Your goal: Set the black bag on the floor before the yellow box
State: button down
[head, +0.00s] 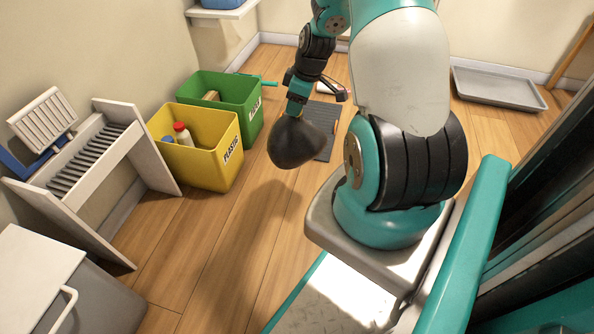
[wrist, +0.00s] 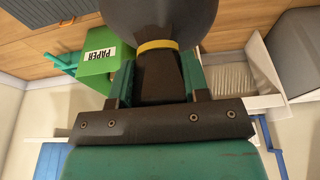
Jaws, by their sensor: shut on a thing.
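The black bag (head: 296,143) hangs from my gripper (head: 297,108) in the head view, to the right of the yellow box. It seems to be above the floor, with a shadow on the boards to its lower left. In the wrist view my gripper (wrist: 158,82) is shut on the neck of the black bag (wrist: 160,15), below a yellow tie. The yellow box (head: 222,178), labelled PLASTIC, stands on the floor with a red-capped bottle and a blue item inside. The floor in front of it is bare.
A green box (head: 252,128) stands behind the yellow one; its PAPER label shows in the wrist view. A dark grey mat (head: 322,125) lies behind the bag. A white rack (head: 130,150) stands left. A grey tray (head: 497,88) lies far right. Open floor (head: 215,255) spreads at the front.

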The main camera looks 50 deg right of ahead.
notch_tip(320, 180, down, 17)
jog(key=b, duration=0.8)
jog(key=shift+b, duration=0.35)
jog(key=shift+f, duration=0.2)
jog(key=c, duration=0.6)
grip_release()
jog(key=shift+r, duration=0.1)
